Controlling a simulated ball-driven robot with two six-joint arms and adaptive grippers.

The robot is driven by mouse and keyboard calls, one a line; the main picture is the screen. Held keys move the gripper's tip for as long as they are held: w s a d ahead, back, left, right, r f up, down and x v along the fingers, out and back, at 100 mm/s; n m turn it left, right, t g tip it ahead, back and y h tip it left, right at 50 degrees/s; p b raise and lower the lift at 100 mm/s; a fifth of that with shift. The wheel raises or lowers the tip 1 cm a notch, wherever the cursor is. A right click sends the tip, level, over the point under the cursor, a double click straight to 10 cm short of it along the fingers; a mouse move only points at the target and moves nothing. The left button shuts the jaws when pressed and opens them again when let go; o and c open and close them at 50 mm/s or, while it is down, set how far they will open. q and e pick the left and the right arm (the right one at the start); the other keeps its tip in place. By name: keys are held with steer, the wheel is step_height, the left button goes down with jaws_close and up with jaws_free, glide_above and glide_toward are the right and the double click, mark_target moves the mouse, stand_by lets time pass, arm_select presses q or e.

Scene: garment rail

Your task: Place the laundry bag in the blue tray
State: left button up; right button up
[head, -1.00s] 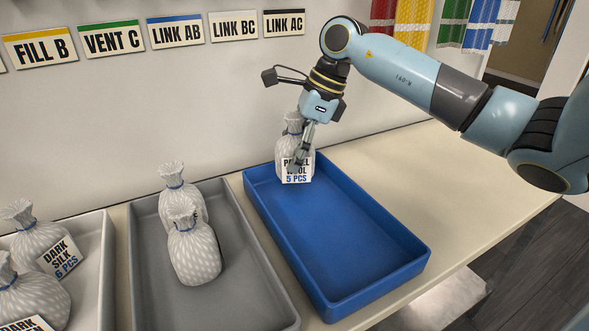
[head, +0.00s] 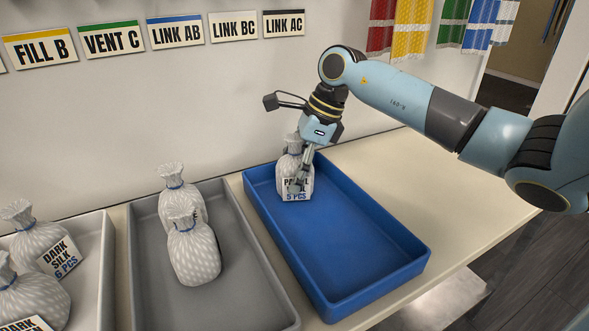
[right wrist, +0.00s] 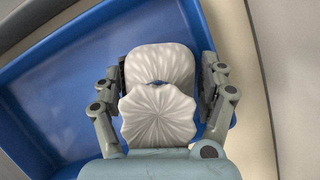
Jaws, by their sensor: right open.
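A pale laundry bag (head: 289,163) with a label card (head: 297,189) stands upright in the far left corner of the blue tray (head: 424,257). The card's last line reads 5 PCS; the rest is partly covered. My right gripper (head: 302,180) is down around the bag, in front of its label. In the right wrist view the open fingers (right wrist: 165,92) stand on both sides of the bag (right wrist: 158,100), close to it. The blue tray (right wrist: 50,100) shows beneath. Whether the fingers touch the bag cannot be told. My left gripper is not in view.
A grey tray (head: 262,268) with two pale bags (head: 193,248) stands left of the blue tray. A lighter tray (head: 109,262) at far left holds bags labelled DARK SILK. The table (head: 470,185) to the right is clear. A wall stands close behind.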

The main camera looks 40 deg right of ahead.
steer(key=shift+r, duration=0.15)
steer(key=v, duration=1.2)
